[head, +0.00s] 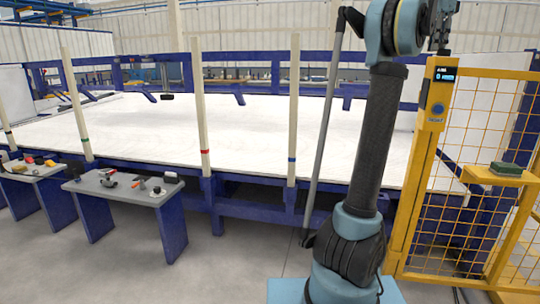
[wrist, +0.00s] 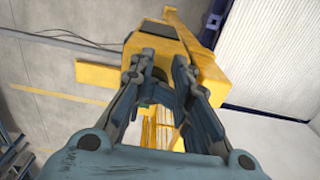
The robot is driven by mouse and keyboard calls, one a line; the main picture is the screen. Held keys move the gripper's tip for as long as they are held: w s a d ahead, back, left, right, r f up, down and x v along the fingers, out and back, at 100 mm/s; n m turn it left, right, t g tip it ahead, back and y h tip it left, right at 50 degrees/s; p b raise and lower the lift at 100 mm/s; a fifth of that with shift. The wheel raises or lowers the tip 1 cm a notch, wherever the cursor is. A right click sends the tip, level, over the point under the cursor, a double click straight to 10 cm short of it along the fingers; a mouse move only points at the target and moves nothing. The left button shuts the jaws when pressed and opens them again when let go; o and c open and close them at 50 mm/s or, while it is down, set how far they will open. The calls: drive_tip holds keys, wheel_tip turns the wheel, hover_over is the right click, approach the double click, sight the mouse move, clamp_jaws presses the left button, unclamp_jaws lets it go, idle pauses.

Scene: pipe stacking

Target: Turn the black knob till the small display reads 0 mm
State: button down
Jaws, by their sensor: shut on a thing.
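The yellow control post (head: 429,110) stands right of my arm in the head view and carries a small display (head: 444,75). The display appears to read 0, with small lettering that is hard to make out. My gripper (head: 442,46) is at the top of the post, just above the display. In the wrist view my gripper (wrist: 158,72) has its two fingers closed in at the yellow housing (wrist: 205,68). It is shut on the black knob, which is mostly hidden between the fingers.
A round blue button (head: 437,109) sits below the display. Yellow mesh fencing (head: 480,215) and a yellow shelf (head: 500,177) with a dark green block (head: 505,168) are at right. A large white-topped table (head: 250,125) and a grey side table (head: 110,196) with small items stand left.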

drive_tip(key=shift+w+a, duration=0.1)
drive_tip(key=shift+w, duration=0.1)
drive_tip(key=shift+w+a, duration=0.1)
drive_tip(key=shift+a, duration=0.1)
wheel_tip(320, 180, up, 6)
drive_tip(key=shift+f, duration=0.1)
idle(0.6)
drive_tip(key=shift+s+a+f, duration=0.15)
drive_tip(key=shift+f, duration=1.2)
drive_tip(key=shift+s+a+f, duration=0.1)
drive_tip(key=shift+a+f, duration=0.05)
drive_tip(key=shift+f, duration=1.15)
drive_tip(key=shift+s+a+f, duration=0.1)
drive_tip(key=shift+s+f, duration=0.1)
drive_tip(key=shift+s+r, duration=0.15)
drive_tip(key=shift+s, duration=0.25)
